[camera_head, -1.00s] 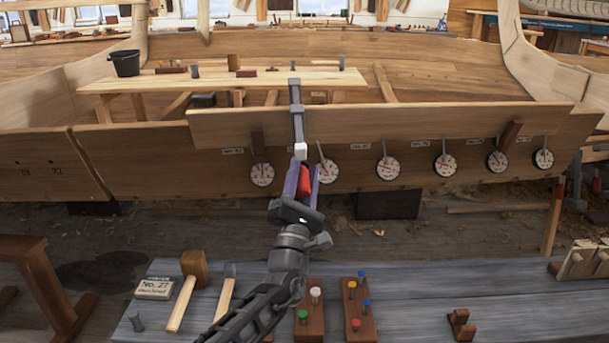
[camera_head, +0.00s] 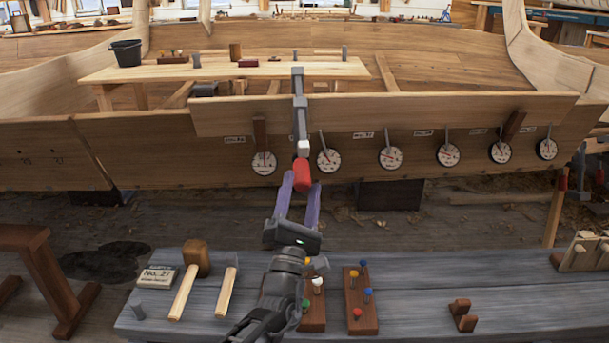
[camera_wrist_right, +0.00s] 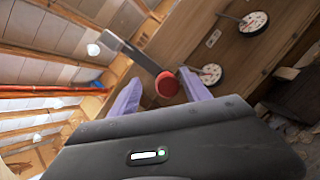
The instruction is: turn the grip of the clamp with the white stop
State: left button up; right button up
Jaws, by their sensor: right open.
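The clamp is a grey metal bar (camera_head: 299,108) hooked over the plank edge of the hull. Its white stop (camera_head: 303,147) sits just above its red grip (camera_head: 302,173). My right gripper (camera_head: 300,190) is open just below the grip, its purple fingers pointing up with one on each side of the grip's lower end. In the right wrist view the red grip (camera_wrist_right: 167,84) shows end-on between the spread fingertips, apart from them as far as I can tell. The white stop is hidden in that view. My left gripper is not in view.
Several round dials (camera_head: 390,157) with levers line the plank to the right of the clamp. Below, a grey bench (camera_head: 420,290) carries a mallet (camera_head: 188,275), a hammer and peg blocks (camera_head: 360,300). The space between bench and hull is clear around my right arm.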

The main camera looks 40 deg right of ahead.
jog(key=shift+s+a+f, duration=0.3)
jog(key=shift+s, duration=0.05)
dwell(0.3)
